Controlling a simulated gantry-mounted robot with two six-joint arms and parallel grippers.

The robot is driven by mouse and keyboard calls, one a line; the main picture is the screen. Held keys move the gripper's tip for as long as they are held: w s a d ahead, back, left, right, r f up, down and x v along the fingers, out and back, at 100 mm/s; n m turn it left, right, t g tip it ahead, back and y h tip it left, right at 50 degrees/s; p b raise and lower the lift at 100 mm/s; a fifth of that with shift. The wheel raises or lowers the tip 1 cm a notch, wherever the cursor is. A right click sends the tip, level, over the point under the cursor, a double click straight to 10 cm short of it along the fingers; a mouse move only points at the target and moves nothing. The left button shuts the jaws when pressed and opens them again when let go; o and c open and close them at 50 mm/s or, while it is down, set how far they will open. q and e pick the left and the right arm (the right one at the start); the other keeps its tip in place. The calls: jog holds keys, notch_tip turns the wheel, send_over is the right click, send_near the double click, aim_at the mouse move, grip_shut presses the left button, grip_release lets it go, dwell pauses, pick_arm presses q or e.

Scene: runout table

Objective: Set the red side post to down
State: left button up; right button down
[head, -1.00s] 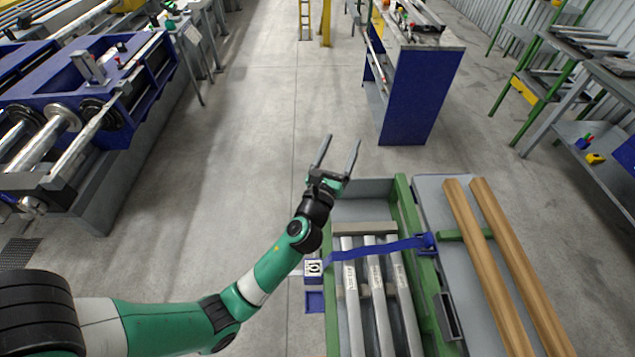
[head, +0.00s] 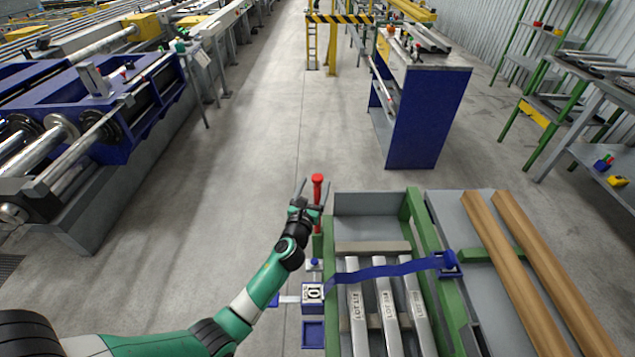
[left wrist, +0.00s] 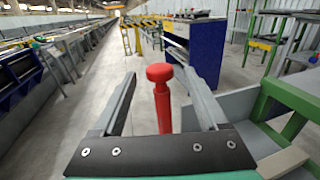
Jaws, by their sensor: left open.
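The red side post (head: 317,188) stands upright at the far left corner of the grey tray, with a round red cap on top and a green lower part. It also shows in the left wrist view (left wrist: 162,98), between the two fingers. My left gripper (head: 311,190) is open, its fingers pointing away on either side of the post. I see no clear contact between the fingers and the post. The lower part of the post is hidden by the gripper in the left wrist view. My right gripper is not in view.
The tray (head: 370,203) holds several metal bars (head: 388,310) under a blue strap (head: 385,270). A small blue-and-white box (head: 313,293) sits at its left side. Wooden beams (head: 515,270) lie at the right. A blue cabinet (head: 428,118) stands beyond.

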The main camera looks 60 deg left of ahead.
pick_arm(q)
jog(key=b+x, duration=0.1)
jog(key=x, duration=0.2)
jog(key=shift+w+a, duration=0.25)
jog(key=shift+a, duration=0.05)
grip_shut()
dwell(1.2)
